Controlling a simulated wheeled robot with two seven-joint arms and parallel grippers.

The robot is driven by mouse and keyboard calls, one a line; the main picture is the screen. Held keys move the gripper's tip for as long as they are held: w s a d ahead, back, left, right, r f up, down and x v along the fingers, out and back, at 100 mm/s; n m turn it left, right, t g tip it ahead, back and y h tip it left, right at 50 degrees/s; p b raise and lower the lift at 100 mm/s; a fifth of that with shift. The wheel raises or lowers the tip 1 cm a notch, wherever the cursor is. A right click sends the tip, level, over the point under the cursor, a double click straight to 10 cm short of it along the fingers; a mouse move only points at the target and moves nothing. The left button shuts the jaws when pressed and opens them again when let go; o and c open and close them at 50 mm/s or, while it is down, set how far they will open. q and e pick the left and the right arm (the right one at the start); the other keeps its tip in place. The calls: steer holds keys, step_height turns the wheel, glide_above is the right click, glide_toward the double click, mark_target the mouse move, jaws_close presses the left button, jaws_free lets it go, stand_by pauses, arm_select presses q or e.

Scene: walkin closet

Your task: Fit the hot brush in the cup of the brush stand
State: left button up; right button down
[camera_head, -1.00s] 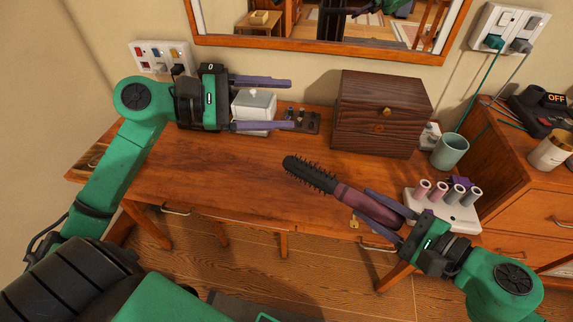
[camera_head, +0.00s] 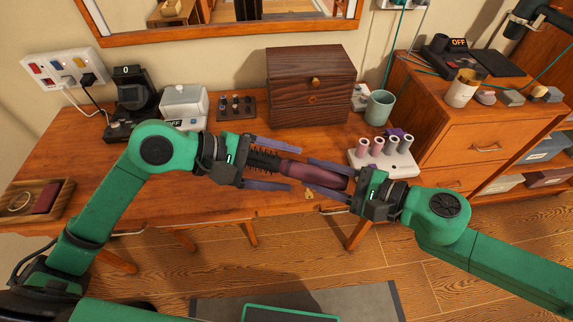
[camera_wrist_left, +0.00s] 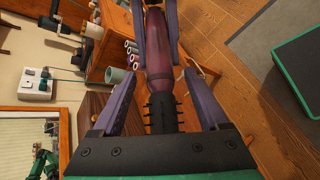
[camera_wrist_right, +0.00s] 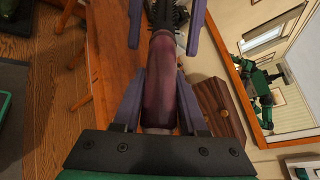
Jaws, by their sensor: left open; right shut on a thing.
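The hot brush (camera_head: 312,173) has a black bristled barrel and a plum handle, and is held level above the desk's front part. My right gripper (camera_head: 318,176) is shut on its handle, which also shows in the right wrist view (camera_wrist_right: 160,80). My left gripper (camera_head: 297,167) is open, with one finger on each side of the brush. In the left wrist view the bristles (camera_wrist_left: 162,112) lie between its fingers, close to the palm. A teal cup (camera_head: 379,107) stands upright at the desk's back right. I cannot tell for sure whether it belongs to the brush stand.
A white rack with several rollers (camera_head: 383,158) is close beyond my right gripper. A dark wooden box (camera_head: 310,88), a white lidded container (camera_head: 184,103) and a black device with a display (camera_head: 133,92) stand along the back. A drawer unit (camera_head: 487,130) adjoins at right.

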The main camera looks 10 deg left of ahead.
arm_select(q)
steer(key=shift+w+d+f, duration=0.15)
steer(key=shift+d+f, duration=0.1)
steer(key=shift+d, duration=0.25)
jaws_close()
arm_select(e)
steer(key=shift+c, duration=1.8)
jaws_free()
steer(key=shift+s+f, duration=0.1)
